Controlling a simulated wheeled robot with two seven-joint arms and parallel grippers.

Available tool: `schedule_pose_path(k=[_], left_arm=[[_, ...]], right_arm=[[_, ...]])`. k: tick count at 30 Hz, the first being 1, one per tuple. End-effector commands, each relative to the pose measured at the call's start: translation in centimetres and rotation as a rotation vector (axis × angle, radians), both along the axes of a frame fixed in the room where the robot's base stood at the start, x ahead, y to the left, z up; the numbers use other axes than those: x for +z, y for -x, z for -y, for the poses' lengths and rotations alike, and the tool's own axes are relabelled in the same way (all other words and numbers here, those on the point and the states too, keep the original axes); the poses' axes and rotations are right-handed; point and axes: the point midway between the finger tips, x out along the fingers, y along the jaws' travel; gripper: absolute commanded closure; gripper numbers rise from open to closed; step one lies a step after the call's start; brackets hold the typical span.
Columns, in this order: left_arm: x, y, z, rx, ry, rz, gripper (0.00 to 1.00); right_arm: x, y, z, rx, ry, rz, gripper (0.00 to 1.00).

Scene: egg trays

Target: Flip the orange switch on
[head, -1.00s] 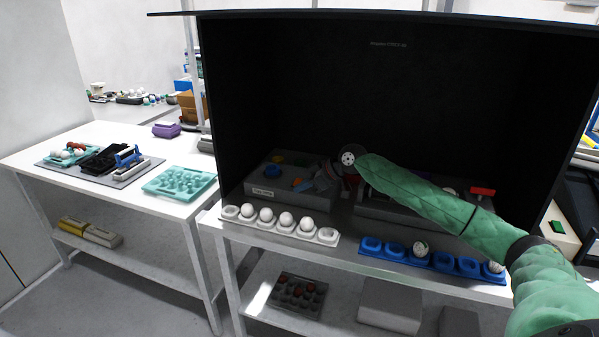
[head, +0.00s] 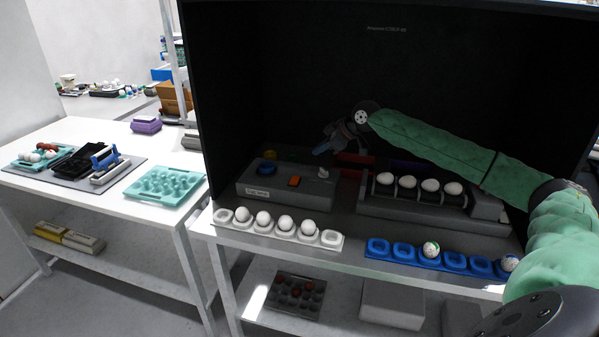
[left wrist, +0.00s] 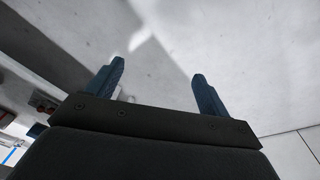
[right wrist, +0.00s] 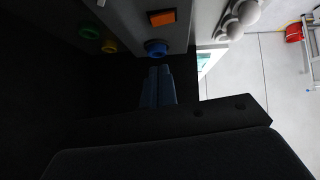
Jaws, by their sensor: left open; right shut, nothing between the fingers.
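The orange switch (head: 294,182) is on top of the grey control box (head: 258,196) inside the dark cabinet. It also shows in the right wrist view (right wrist: 162,18); I cannot tell which way it is tipped. A blue knob (head: 266,169) is on the same box, left of the switch. My right gripper (head: 320,150) is shut and empty, above and behind the box, apart from the switch. In the right wrist view its closed fingers (right wrist: 159,72) point toward the blue knob. My left gripper (left wrist: 155,85) is open and empty over bare floor, out of the head view.
A roller device (head: 430,214) with several white eggs is right of the box. In front lie a white egg tray (head: 330,240) and a blue egg tray (head: 377,247). The cabinet's dark walls enclose the box at the back and left.

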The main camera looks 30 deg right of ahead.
Motion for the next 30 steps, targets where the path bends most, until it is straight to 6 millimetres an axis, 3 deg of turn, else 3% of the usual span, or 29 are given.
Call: schedule_pose_path(k=[6,14,30], left_arm=[[-0.1,-0.8,0.1,0.001,0.003,0.020,0.20],[-5.4,-0.7,-0.3,0.001,-0.009,0.009,0.20],[-14.3,1.8,-1.8,0.002,-0.026,0.003,0.20]], right_arm=[[-0.6,-0.6,-0.4,0.000,-0.002,0.000,1.00],[-2.6,-2.5,-1.6,0.000,-0.002,0.000,1.00],[-7.2,-6.1,-3.9,0.000,-0.002,-0.003,1.00]])
